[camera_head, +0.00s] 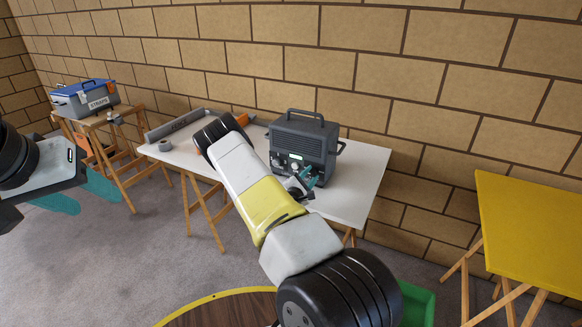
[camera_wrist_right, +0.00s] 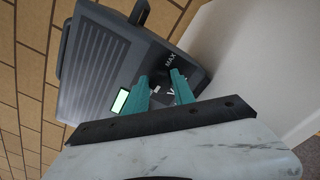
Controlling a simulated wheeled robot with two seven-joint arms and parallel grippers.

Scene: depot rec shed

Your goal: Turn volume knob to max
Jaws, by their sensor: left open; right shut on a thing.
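The dark grey radio (camera_head: 292,146) stands upright on the white table, with a handle on top and a small lit display on its front. It fills much of the right wrist view (camera_wrist_right: 95,75), where a "MAX" label shows beside the fingers. My right gripper (camera_head: 305,181) is at the lower right of the radio's front. Its teal fingers (camera_wrist_right: 160,78) are shut on the volume knob, which is mostly hidden between them, so its pointer cannot be read. My left gripper (camera_head: 80,196) is open and empty at the far left, away from the radio.
The white table (camera_head: 352,203) also carries a grey roll of tape (camera_head: 165,146) and a long grey case (camera_head: 178,124). A blue and grey toolbox (camera_head: 85,99) stands on a wooden stand at left. A yellow table (camera_head: 535,225) stands at right. A brick wall is close behind.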

